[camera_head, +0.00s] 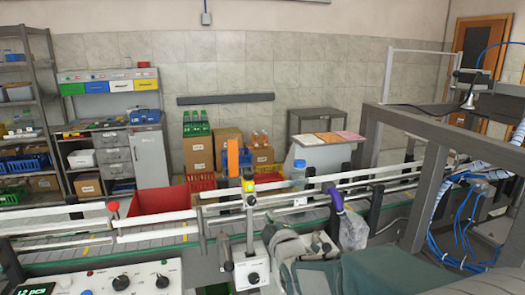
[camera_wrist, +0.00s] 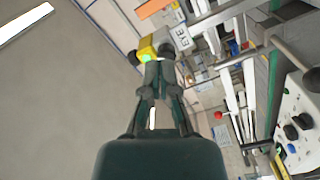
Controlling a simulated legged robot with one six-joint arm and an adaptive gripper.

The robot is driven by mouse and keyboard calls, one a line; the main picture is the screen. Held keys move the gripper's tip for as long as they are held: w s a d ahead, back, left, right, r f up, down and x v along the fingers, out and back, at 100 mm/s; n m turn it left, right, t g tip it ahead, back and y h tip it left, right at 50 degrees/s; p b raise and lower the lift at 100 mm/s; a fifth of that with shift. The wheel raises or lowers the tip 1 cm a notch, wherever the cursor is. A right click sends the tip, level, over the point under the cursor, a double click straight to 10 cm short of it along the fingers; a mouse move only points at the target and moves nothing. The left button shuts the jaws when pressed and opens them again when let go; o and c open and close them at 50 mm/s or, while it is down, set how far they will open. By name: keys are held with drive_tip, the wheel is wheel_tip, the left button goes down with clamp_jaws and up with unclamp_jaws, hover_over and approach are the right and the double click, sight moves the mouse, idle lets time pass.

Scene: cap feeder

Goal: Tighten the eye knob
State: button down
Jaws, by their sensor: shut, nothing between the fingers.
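The eye is a small yellow box with a lit green spot (camera_wrist: 146,47) in the upper middle of the wrist view. A dark round knob (camera_wrist: 135,58) shows at its left side. A small yellow and black unit (camera_head: 248,186) on a post above the conveyor in the head view seems to be the same eye. My gripper (camera_wrist: 158,78) is shut and empty, and its tips point at the eye and partly cover it. I cannot tell whether they touch the knob.
White guide rails (camera_head: 158,220) run along the conveyor. A red bin (camera_head: 162,200) stands behind it. A control panel (camera_head: 120,278) with black knobs is at the front left; its knobs also show at right in the wrist view (camera_wrist: 292,132). A grey frame (camera_head: 425,195) stands at right.

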drive_tip(key=w+a+n, duration=0.2)
drive_tip(key=w+n, duration=0.3)
drive_tip(key=w, duration=0.1)
drive_tip(key=shift+f, duration=0.15)
idle(0.7)
drive_tip(key=shift+s+a, duration=0.15)
drive_tip(key=shift+a, duration=0.1)
idle(0.6)
drive_tip(key=shift+r, duration=0.7)
idle(0.4)
drive_tip(key=shift+d, duration=0.25)
drive_tip(key=v, duration=0.6)
drive_tip(key=shift+d, duration=0.1)
idle(0.3)
